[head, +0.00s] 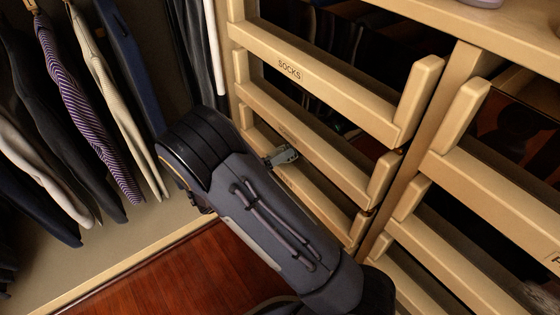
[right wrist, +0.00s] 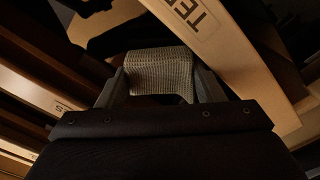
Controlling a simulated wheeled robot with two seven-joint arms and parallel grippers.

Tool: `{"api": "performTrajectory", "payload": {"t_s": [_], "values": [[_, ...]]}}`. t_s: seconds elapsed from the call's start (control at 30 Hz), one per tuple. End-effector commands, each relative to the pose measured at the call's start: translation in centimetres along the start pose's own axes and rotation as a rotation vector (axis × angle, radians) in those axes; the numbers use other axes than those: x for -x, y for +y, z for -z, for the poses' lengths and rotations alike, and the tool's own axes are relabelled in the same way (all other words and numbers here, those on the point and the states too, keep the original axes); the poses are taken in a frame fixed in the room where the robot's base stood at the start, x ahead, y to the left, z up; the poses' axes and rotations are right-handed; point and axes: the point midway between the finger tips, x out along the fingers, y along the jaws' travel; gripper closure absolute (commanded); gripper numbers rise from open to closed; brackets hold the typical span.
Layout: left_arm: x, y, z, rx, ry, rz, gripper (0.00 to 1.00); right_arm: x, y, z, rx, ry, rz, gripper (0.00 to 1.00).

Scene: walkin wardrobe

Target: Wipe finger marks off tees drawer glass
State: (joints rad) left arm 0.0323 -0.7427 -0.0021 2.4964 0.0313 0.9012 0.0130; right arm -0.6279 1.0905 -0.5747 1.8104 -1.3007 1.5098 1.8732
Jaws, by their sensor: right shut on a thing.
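In the right wrist view a grey woven cloth (right wrist: 160,75) is pinched between the two fingers of my right gripper (right wrist: 160,88). The tees drawer's pale wooden front (right wrist: 240,75) runs diagonally beside the cloth, with part of its label upside down near the top. Dark glass or shadow lies around it; I cannot tell whether the cloth touches the glass, and finger marks cannot be made out. In the head view my right gripper (head: 283,155) shows only in small part at the drawer fronts, mostly hidden by my forearm. My left gripper is not in view.
The socks drawer (head: 330,85) is above, with dark glass behind its wooden front. More drawers (head: 490,205) stand at the right behind an upright divider. Clothes hang at the left, including a striped purple garment (head: 85,105). Red-brown wooden floor (head: 170,275) shows below.

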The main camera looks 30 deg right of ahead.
Motion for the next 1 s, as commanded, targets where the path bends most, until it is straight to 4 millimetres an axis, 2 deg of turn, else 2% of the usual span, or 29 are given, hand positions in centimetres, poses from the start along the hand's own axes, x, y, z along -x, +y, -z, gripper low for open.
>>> {"api": "performTrajectory", "payload": {"t_s": [0.27,0.8,1.0], "values": [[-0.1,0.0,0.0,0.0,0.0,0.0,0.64,-0.2,0.1,0.0,-0.001,0.0,-0.007,0.6],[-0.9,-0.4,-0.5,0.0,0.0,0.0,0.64,5.2,0.0,0.0,-0.003,0.001,-0.002,0.6],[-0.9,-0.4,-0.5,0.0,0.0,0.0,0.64,5.9,0.0,0.0,0.0,-0.001,-0.003,0.6]]}}
